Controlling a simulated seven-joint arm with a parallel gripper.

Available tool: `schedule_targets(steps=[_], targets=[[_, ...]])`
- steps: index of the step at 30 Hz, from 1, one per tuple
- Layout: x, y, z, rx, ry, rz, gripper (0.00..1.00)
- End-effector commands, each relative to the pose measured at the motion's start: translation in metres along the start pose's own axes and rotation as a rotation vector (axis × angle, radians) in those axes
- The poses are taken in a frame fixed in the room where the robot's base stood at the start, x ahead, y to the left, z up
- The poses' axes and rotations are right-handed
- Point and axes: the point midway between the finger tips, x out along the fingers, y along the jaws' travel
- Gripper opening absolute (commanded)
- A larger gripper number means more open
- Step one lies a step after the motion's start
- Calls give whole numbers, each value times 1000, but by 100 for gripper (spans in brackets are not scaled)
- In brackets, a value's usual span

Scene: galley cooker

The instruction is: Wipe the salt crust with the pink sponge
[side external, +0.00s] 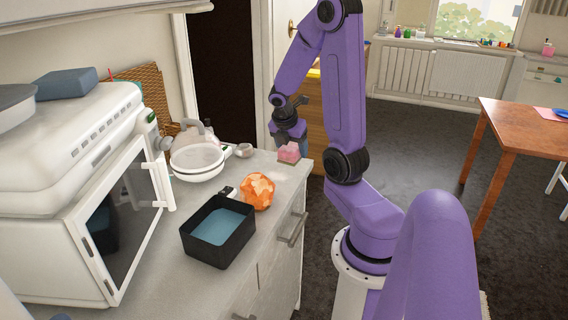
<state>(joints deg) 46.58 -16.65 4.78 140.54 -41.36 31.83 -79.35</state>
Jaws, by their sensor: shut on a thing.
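The pink sponge (289,153) is at the far right corner of the pale worktop, low over or on its surface; I cannot tell whether it touches. My gripper (291,142) points down over it and is shut on it; the fingertips are small and partly hidden. A faint whitish patch (287,171), perhaps the salt crust, shows on the worktop just in front of the sponge. Its outline is hard to make out against the pale surface.
White bowls (197,161) and a kettle (195,134) stand left of the sponge. A white oven (100,190) fills the left side.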

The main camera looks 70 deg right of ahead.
Motion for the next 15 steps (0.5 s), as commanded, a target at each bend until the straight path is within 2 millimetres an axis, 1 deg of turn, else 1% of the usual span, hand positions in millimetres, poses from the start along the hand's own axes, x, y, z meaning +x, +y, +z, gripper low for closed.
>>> schedule_targets(steps=[8,15], targets=[[1,0,-1,1,0,-1,43],[13,-1,-6,-2,-1,-4,43]])
